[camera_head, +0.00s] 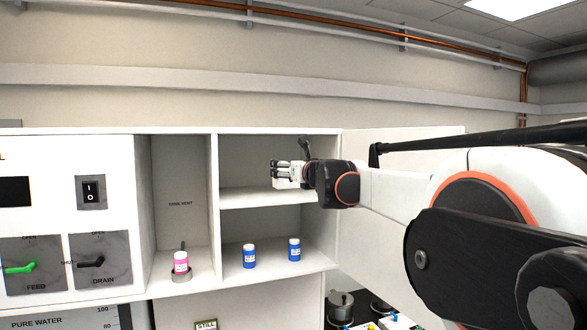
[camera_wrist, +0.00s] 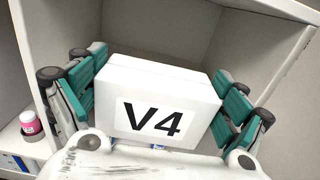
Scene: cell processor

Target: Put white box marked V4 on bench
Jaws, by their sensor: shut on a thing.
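The white box marked V4 (camera_wrist: 160,75) fills the middle of the wrist view, its black V4 label facing the camera. My gripper (camera_wrist: 157,98) is shut on it, with green-padded fingers against its left and right sides. In the head view, my gripper (camera_head: 288,174) is at the upper shelf compartment of the white cabinet, and the box shows only as a small white shape partly hidden by the fingers. I cannot tell whether the box touches the shelf. No surface is clearly identifiable as the bench.
The upper shelf (camera_head: 262,197) lies around my gripper. Two blue jars (camera_head: 249,257) stand on the shelf below, and a pink jar (camera_head: 181,263) stands in the left niche. An open white door (camera_head: 372,240) is at right. Pots (camera_head: 341,304) stand at lower right.

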